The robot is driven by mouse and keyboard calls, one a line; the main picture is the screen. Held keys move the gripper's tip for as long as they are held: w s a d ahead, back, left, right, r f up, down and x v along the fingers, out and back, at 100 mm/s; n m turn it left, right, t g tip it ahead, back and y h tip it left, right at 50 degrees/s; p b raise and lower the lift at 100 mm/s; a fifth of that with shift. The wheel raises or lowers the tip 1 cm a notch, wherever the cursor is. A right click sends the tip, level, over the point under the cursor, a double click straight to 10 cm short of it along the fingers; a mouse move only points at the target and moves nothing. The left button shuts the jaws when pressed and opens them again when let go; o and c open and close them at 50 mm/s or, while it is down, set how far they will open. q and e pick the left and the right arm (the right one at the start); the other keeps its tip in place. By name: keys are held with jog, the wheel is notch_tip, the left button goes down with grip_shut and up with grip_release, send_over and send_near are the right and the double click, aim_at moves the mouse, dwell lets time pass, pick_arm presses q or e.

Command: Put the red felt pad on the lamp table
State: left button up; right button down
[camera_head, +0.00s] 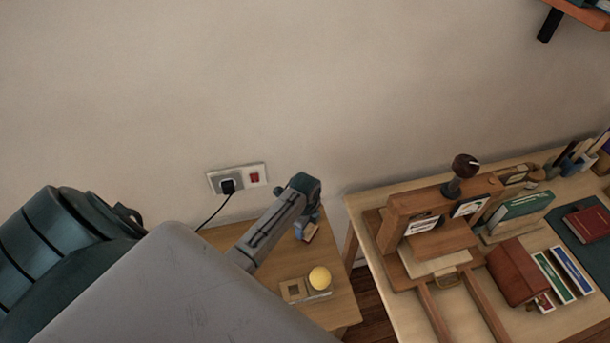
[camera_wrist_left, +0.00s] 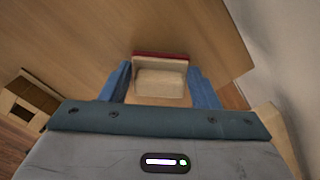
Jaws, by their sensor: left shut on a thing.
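My left gripper (camera_head: 309,226) is low over the small wooden table (camera_head: 335,302), which stands against the wall. In the left wrist view, its two blue fingers (camera_wrist_left: 163,84) are shut on a pale block with a red edge. The red strip (camera_wrist_left: 160,56) looks like the red felt pad, along the block's far side. The pale block (camera_wrist_left: 160,83) fills the space between the fingers. The wooden tabletop (camera_wrist_left: 185,30) lies below them. I cannot tell whether the held piece touches it. My right gripper is not in view.
A yellow ball (camera_head: 319,278) sits by a small wooden holder (camera_head: 293,291) on the small table. A wall socket (camera_head: 254,177) with a plugged cord is behind. To the right, a larger desk (camera_head: 384,312) holds a wooden press (camera_head: 410,213) and several books.

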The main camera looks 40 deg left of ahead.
pick_arm(q)
jog(key=o, duration=0.9)
jog(key=shift+f, duration=0.1)
notch_tip(320, 180, up, 12)
jog(key=shift+r+b, duration=0.1)
jog(key=shift+b, duration=0.95)
